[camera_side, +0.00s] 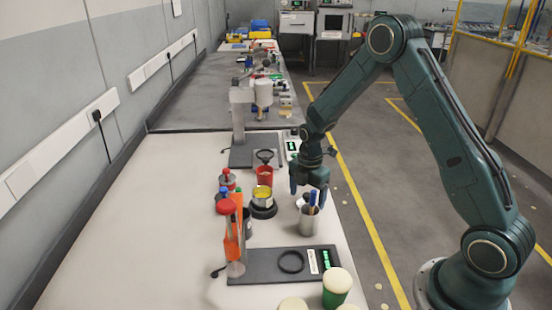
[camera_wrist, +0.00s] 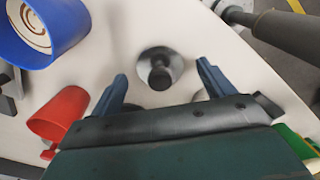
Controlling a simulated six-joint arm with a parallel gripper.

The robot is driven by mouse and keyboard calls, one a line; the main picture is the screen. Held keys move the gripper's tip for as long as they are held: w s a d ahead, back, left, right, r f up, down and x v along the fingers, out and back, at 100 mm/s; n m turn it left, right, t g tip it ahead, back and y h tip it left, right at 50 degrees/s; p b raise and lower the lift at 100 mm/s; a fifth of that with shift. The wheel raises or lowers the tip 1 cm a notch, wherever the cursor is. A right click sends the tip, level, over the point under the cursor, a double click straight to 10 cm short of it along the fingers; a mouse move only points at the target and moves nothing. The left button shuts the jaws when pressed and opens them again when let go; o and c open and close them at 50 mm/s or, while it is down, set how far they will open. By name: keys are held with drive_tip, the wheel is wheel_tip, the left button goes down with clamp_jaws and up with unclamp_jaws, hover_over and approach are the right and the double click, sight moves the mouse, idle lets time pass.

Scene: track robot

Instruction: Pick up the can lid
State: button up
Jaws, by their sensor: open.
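A silver round lid with a black knob (camera_wrist: 160,70) lies on the pale table in the wrist view. It sits ahead of my fingers, roughly centred between them. My gripper (camera_wrist: 162,85) is open, with one blue-grey finger on each side and nothing held between them. I cannot make out the lid in the side view.
A red cup (camera_wrist: 59,113) and a blue cup (camera_wrist: 50,27) lie left in the wrist view. In the side view, a red cup (camera_side: 264,176), a dark pot with yellow contents (camera_side: 263,198) and a stand with an orange part (camera_side: 234,235) are nearby. The left tabletop is clear.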

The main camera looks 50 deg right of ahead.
drive_tip(key=shift+f, duration=0.4)
drive_tip(key=c, duration=1.1)
